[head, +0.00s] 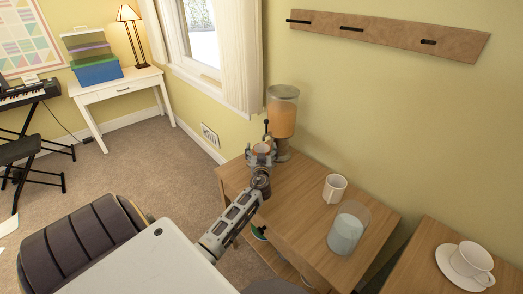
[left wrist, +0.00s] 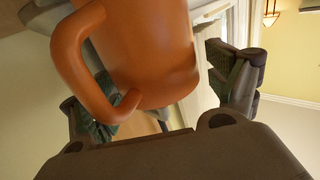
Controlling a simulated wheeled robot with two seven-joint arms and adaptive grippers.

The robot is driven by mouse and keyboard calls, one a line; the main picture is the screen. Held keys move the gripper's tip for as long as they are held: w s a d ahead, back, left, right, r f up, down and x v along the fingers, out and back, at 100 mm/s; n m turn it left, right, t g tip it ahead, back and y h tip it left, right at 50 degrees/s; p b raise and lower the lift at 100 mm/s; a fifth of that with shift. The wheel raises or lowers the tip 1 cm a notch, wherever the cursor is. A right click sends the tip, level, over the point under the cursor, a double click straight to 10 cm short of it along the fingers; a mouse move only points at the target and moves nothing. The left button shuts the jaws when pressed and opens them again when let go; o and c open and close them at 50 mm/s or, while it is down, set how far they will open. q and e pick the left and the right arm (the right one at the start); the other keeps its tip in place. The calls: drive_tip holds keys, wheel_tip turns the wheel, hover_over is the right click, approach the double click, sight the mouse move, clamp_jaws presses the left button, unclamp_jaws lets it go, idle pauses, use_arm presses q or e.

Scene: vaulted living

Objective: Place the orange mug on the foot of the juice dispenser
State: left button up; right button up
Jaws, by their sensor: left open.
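The juice dispenser (head: 281,112), with orange juice in its clear tank, stands at the far left corner of the wooden table. My left gripper (head: 262,154) is in front of its lower part and hides much of the foot. The open fingers of my left gripper (left wrist: 160,100) are on either side of the mug, with gaps. What the mug's base touches is hidden. My right gripper is not in view.
A white mug (head: 335,188) and a glass container (head: 348,228) stand on the wooden table (head: 298,205), right of my left arm. A white cup on a saucer (head: 444,262) is on another table at the right. The wall is close behind the dispenser.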

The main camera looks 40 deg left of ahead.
use_arm(q)
drive_tip(key=shift+s+d, duration=0.1)
drive_tip(key=shift+s, duration=0.05)
drive_tip(key=shift+s+d, duration=0.2)
drive_tip(key=shift+s, duration=0.05)
drive_tip(key=v, duration=0.4)
drive_tip(key=shift+s+d+b, duration=0.2)
drive_tip(key=shift+b, duration=0.2)
drive_tip(key=b+v, duration=0.1)
drive_tip(key=v, duration=0.5)
drive_tip(key=shift+s, duration=0.15)
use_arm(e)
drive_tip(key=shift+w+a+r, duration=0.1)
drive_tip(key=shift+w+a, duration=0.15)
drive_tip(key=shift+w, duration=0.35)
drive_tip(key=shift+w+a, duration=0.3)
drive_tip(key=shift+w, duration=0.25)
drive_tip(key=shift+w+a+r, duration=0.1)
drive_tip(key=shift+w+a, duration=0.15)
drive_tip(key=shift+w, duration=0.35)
